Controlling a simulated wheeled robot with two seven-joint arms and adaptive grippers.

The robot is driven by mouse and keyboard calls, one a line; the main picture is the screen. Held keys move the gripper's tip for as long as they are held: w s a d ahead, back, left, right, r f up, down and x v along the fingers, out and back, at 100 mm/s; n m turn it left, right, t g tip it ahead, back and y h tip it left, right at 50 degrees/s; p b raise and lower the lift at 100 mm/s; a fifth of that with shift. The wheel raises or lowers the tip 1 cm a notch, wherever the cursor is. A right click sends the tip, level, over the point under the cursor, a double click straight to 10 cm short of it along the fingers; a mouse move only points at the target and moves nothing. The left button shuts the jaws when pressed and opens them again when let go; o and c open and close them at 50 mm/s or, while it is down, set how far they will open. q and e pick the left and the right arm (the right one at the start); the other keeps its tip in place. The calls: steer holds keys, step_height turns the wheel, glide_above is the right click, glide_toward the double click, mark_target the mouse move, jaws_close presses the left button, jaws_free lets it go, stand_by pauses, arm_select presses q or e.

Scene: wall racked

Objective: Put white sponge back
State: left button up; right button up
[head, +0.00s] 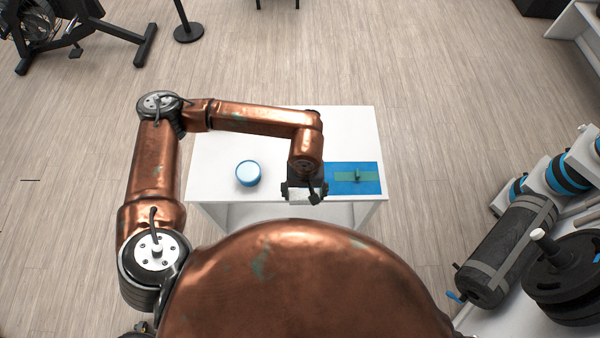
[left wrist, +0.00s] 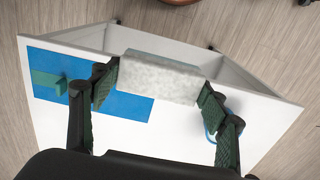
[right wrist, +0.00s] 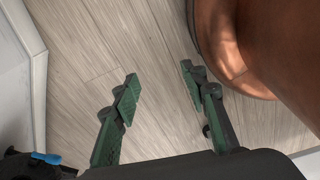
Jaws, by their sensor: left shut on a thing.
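The white sponge (left wrist: 160,76) is a pale speckled block held between the fingers of my left gripper (left wrist: 158,88). In the head view the left gripper (head: 304,192) is over the white table (head: 220,180), near its front edge, and part of the sponge (head: 306,198) shows beneath it. The sponge is just left of a blue mat (head: 370,170) with a green strip and a small upright green piece on it. Whether the sponge touches the table I cannot tell. My right gripper (right wrist: 158,88) is open and empty above the wooden floor.
A blue-rimmed round container (head: 248,173) stands on the left of the table. A rack with weight plates (head: 565,275) and a dark roll (head: 505,250) stands at the right. An exercise machine (head: 75,35) is at the upper left.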

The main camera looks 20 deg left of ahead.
arm_select(q)
steer(key=shift+w+a+f, duration=0.2)
steer(key=shift+w, duration=0.3)
steer(key=w+a+f, duration=0.1)
steer(key=w+f, duration=0.1)
steer(key=w, duration=0.1)
steer(key=w+a+f+p, duration=0.1)
steer(key=w+a+f, duration=0.1)
steer(key=w+f, duration=0.1)
steer(key=w+a+f+p, duration=0.1)
steer(key=w+f, duration=0.2)
steer(key=w, duration=0.1)
steer(key=shift+w+a, duration=0.3)
steer(key=shift+w, duration=0.05)
steer(key=shift+w+a+f, duration=0.15)
steer(key=shift+w+f, duration=0.25)
steer(key=shift+f, duration=0.05)
steer(key=f, duration=0.3)
steer(key=shift+w+a+p, duration=0.15)
steer(key=shift+w+p, duration=0.15)
steer(key=shift+f, duration=0.25)
arm_select(e)
steer(key=r, duration=0.2)
steer(key=shift+w+d+r, duration=0.15)
steer(key=shift+w+r, duration=0.1)
steer(key=shift+r, duration=0.05)
arm_select(q)
steer(key=o, duration=1)
arm_select(e)
steer(key=shift+r, duration=0.2)
